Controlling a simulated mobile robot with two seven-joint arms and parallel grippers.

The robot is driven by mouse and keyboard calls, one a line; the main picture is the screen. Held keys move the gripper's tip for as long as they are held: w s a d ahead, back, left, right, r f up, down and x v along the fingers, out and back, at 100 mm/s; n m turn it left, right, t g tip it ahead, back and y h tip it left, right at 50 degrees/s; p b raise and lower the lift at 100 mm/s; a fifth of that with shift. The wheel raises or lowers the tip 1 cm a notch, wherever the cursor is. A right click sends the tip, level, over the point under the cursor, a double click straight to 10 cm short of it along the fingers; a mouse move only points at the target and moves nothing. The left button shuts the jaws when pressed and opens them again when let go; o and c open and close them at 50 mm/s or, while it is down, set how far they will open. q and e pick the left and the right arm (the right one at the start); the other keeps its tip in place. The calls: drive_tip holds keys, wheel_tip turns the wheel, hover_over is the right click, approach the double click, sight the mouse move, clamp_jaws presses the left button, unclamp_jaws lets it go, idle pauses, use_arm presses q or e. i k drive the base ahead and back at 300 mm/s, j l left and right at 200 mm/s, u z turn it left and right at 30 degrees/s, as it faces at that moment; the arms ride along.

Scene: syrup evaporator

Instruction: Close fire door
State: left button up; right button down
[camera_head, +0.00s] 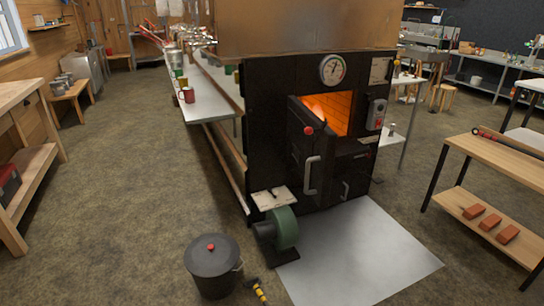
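The black evaporator firebox (266,130) stands in the middle of the view. Its fire door (300,152) is open, swung outward at the left side of the opening. The door carries a red knob (308,130) and a pale vertical handle (312,176). Orange glow shows inside the fire opening (330,110). Neither of my grippers is in view.
A grey floor plate (370,255) lies clear before the firebox. A green blower (284,230) and a lidded black pot (213,268) stand front left, beside a yellow-black object (258,291). A wooden table (500,152) with bricks (474,212) below is at right.

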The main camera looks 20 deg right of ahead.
sight(300, 148)
drive_tip(key=i+l+u, duration=0.35)
drive_tip(key=l, duration=0.15)
drive_tip(key=l+u, duration=0.2)
drive_tip(key=i+l+u, duration=0.1)
drive_tip(key=l, duration=0.8)
drive_tip(key=i+l, duration=0.15)
drive_tip(key=i+z, duration=0.05)
drive_tip(key=i, duration=0.05)
